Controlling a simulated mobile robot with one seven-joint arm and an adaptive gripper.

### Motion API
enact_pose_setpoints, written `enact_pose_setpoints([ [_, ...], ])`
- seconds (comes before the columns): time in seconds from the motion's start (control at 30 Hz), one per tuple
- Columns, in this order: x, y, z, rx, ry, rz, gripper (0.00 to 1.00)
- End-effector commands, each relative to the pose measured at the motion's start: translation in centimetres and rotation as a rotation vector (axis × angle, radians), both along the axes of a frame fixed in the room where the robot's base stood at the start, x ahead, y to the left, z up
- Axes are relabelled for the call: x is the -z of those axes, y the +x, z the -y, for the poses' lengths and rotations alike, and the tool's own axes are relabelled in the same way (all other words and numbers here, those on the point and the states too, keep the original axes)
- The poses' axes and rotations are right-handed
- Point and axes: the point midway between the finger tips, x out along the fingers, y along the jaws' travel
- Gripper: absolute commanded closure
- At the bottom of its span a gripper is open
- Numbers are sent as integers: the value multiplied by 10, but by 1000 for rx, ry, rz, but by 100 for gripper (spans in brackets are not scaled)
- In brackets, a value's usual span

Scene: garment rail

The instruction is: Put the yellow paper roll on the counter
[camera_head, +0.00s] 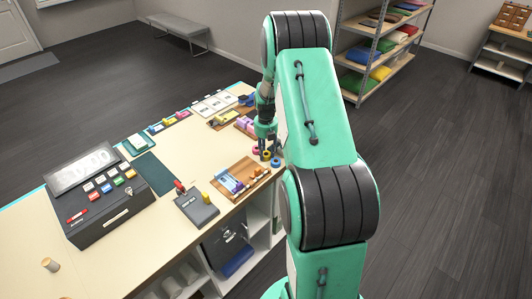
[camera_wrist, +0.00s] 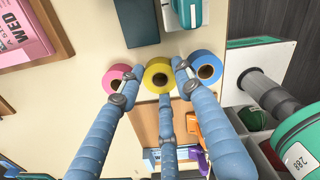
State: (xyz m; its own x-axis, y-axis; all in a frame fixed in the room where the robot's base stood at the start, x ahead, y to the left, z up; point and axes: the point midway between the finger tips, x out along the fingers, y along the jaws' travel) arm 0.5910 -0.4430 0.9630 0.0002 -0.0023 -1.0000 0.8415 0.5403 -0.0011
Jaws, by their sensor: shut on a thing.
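The yellow paper roll (camera_wrist: 159,75) is a short ring with a dark core, in the middle of the wrist view between a pink roll (camera_wrist: 117,79) and a blue roll (camera_wrist: 206,69). My gripper (camera_wrist: 156,80) has its blue-grey fingers shut on the yellow roll. In the head view my gripper (camera_head: 265,149) points down at the right edge of the beige counter (camera_head: 190,150), with the rolls small and partly hidden below it. I cannot tell whether the yellow roll touches the counter or is slightly raised.
A wooden tray (camera_head: 260,178) of small items lies close in front of my gripper. A dark card terminal (camera_head: 197,207) and a black cash register (camera_head: 108,205) stand farther left. Pink boxes (camera_head: 246,125) lie behind. The counter's middle is clear.

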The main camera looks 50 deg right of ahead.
Motion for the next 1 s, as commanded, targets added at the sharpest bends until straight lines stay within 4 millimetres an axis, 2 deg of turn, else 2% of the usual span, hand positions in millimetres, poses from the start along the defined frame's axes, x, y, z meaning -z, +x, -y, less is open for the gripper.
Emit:
enact_pose_setpoints([
  [0.3, 4, 0, 0, 0, 1, -1, 85],
  [0.33, 3, 0, 0, 0, 1, -1, 60],
  [0.37, 3, 0, 0, 0, 1, -1, 58],
  [0.77, 0, 0, 0, 0, 0, 0, 58],
  [1.0, -20, 0, 0, 0, -1, 1, 58],
])
